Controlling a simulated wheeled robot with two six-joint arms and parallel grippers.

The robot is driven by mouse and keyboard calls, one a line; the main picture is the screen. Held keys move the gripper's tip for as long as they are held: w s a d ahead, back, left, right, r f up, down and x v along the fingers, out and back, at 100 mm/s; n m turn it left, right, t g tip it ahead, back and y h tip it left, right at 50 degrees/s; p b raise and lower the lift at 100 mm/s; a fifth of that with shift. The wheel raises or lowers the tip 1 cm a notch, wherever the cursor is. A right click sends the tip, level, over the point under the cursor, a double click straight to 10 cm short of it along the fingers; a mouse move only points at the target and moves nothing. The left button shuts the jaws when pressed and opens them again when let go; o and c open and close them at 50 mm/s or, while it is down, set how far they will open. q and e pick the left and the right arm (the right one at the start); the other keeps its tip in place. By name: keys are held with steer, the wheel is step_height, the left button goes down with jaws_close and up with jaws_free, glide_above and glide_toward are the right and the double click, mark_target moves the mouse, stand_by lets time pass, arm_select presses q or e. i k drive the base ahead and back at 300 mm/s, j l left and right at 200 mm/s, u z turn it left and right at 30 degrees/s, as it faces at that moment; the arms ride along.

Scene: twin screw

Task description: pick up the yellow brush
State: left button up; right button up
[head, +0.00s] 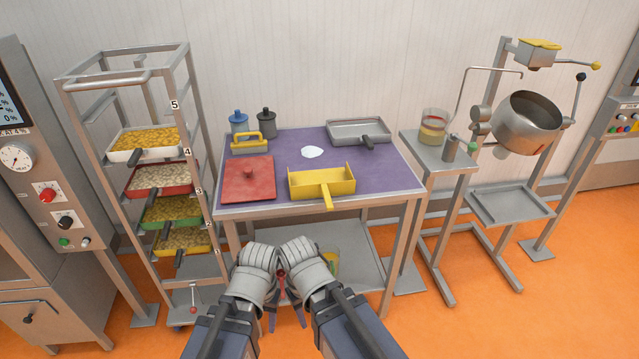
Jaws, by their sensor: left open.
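The yellow brush (250,143) lies at the back left of the purple-topped table (376,178). It has a raised yellow handle over a block, and it stands behind a red lid (249,178). My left gripper (272,314) is low in front of the table, well short of the brush, open and empty. My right gripper (299,312) is close beside it; its fingers are mostly hidden behind the wrist, so its opening cannot be told. Neither gripper touches the brush.
A yellow scoop tray (322,184) with its handle forward is at the table's front. A grey pan (358,130) is back right, and blue (238,122) and dark (266,121) containers are behind the brush. A tray rack (194,130) stands left.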

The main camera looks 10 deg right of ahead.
mark_target(260, 146)
steer(key=i+j+z, duration=0.35)
steer(key=j, duration=0.4)
steer(key=j+z, duration=0.4)
steer(key=j, duration=0.35)
steer(key=j+z, duration=0.35)
steer(key=j, duration=0.5)
